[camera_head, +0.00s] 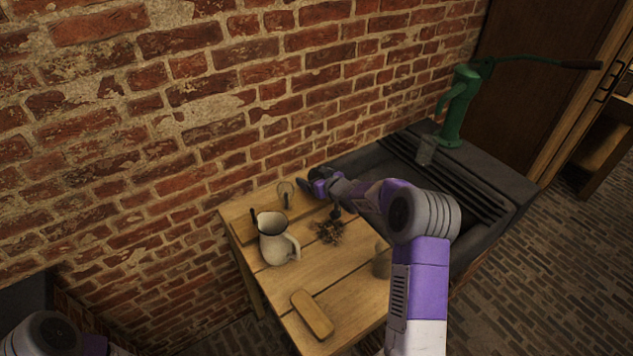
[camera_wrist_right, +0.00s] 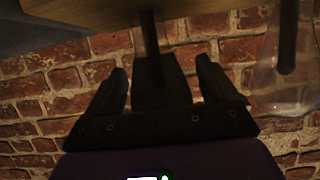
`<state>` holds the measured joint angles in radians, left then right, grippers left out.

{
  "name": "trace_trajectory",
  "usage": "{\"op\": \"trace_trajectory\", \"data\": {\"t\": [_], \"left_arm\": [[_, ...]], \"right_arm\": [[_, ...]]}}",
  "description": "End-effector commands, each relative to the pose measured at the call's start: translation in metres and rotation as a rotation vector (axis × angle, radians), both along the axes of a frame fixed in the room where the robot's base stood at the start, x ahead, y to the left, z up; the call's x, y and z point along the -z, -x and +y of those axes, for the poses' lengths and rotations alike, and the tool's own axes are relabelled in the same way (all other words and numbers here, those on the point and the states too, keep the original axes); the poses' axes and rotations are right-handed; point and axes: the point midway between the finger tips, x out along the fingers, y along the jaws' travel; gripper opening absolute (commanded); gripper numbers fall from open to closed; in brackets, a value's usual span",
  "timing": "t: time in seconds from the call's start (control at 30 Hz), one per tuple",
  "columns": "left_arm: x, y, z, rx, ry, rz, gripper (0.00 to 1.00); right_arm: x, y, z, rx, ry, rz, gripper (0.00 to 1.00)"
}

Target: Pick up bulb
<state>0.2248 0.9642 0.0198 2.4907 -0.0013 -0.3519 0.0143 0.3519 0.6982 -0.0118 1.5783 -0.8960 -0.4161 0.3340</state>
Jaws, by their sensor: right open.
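My right gripper (camera_head: 309,186) is over the back of the table, just right of that glass. In the right wrist view its two fingers (camera_wrist_right: 162,66) are apart. A dark upright shape (camera_wrist_right: 150,38) shows between or beyond them; I cannot tell what it is. My left gripper is out of view.
The wooden table (camera_head: 272,284) holds a pale pitcher (camera_head: 273,246), a dark pile of bits (camera_head: 327,232), a tan block (camera_head: 312,313) and a grey vessel (camera_head: 381,262). A brick wall (camera_head: 200,100) stands behind. A dark sink (camera_head: 490,172) with a green pump (camera_head: 455,110) is at right.

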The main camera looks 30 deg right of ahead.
Motion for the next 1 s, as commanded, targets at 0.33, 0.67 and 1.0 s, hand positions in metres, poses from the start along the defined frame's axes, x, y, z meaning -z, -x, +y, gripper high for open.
{"op": "trace_trajectory", "data": {"t": [0.33,0.67,1.0], "left_arm": [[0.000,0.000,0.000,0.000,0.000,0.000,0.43],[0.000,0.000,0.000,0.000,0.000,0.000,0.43],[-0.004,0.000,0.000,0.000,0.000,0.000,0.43]], "right_arm": [[0.001,-0.003,0.001,0.000,0.000,0.000,0.77],[0.001,-0.003,0.001,0.000,0.000,0.000,0.26],[-0.009,-0.003,0.000,0.000,0.001,-0.002,0.24]]}}
